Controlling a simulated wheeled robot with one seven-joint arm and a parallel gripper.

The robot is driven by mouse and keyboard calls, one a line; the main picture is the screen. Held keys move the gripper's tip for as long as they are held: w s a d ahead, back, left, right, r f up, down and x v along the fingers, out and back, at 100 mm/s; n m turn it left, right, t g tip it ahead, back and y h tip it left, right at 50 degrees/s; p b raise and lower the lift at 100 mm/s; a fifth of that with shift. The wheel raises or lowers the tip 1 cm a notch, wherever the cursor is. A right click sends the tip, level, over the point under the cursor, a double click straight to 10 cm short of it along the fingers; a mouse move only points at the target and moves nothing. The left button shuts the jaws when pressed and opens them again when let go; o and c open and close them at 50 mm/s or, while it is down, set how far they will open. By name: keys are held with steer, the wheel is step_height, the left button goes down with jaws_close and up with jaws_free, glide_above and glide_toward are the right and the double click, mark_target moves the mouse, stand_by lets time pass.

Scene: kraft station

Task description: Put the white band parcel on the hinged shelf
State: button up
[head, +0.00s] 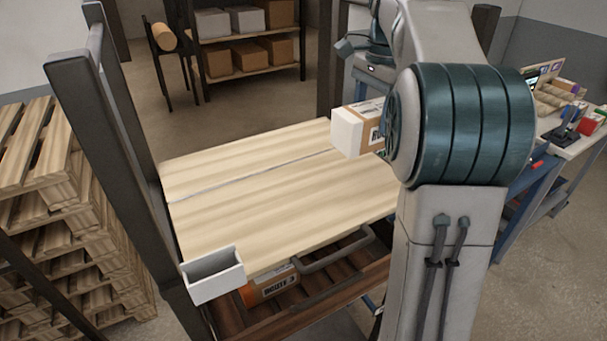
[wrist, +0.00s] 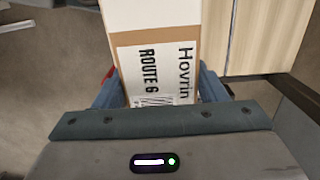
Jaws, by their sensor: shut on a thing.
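The white band parcel (head: 348,133) is a brown carton with a wide white end and a printed label. In the head view it is at the right far edge of the pale wooden hinged shelf (head: 275,200), partly hidden by my arm. In the wrist view my gripper (wrist: 158,90) is shut on the parcel (wrist: 150,15), whose label reads "Hovrin ROUTE 6". The shelf board (wrist: 268,38) is beside the parcel on the right there, with a narrow gap. My fingers are hidden in the head view.
The shelf top is bare, with a thin seam across it. A small white bin (head: 213,275) sits at its near left corner. A labelled carton (head: 272,285) lies below the shelf. Dark posts (head: 100,130) stand at left, pallets (head: 60,200) beyond. A workbench (head: 570,140) is at right.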

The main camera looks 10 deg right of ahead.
steer(key=shift+s+a+f+p, duration=0.3)
steer(key=shift+a+f, duration=1.4)
steer(key=shift+a, duration=0.1)
steer(key=shift+s+a+f+p, duration=0.25)
steer(key=shift+s+a+f, duration=0.1)
steer(key=shift+a+f, duration=1.45)
steer(key=shift+s+a+f+p, duration=0.3)
steer(key=shift+a+f, duration=1.35)
steer(key=shift+a, duration=0.2)
steer(key=shift+f, duration=0.2)
steer(key=o, duration=1.2)
